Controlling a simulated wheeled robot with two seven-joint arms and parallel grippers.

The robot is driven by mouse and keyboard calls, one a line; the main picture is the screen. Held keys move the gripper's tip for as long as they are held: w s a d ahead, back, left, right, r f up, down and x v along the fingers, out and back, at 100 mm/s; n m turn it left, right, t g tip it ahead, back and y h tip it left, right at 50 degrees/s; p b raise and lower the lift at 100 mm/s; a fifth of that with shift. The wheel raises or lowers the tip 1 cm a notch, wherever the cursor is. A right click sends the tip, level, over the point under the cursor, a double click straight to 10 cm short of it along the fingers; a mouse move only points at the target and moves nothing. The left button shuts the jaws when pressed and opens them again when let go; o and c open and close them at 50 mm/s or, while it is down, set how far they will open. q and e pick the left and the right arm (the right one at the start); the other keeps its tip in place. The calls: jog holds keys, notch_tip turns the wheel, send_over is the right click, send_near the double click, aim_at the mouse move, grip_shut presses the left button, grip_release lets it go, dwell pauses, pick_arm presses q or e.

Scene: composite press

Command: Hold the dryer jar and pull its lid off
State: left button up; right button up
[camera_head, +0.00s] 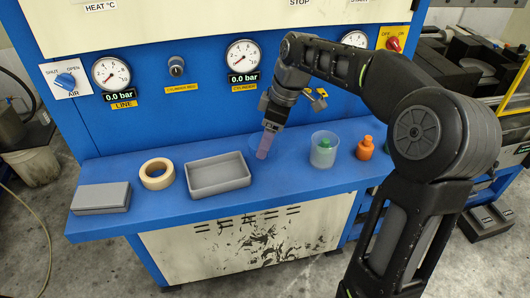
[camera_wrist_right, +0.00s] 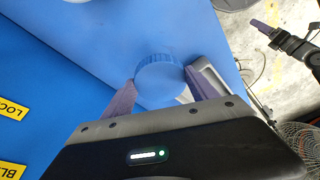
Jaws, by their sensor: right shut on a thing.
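My right gripper (camera_head: 264,150) points down from above and is shut on the lid. Whether the lid is seated on the jar or raised, I cannot tell. My left gripper is outside the head view; what looks like one of its purple fingers (camera_wrist_right: 266,29) shows at the upper right of the wrist view, apart from the jar.
On the shelf (camera_head: 215,212), a grey closed box (camera_head: 101,198), a tape roll (camera_head: 157,173) and an open grey tray (camera_head: 218,175) stand left. A clear cup (camera_head: 324,160) with a green bottle (camera_head: 323,145) and an orange bottle (camera_head: 365,149) stand right. The press panel rises behind.

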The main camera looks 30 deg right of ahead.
aim_at(267, 163)
jog(key=shift+f, duration=0.7)
notch_tip(267, 163, down, 3)
jog(key=shift+p, duration=0.35)
jog(key=shift+f, duration=0.35)
jog(key=shift+f, duration=0.15)
jog(key=o, duration=1.5)
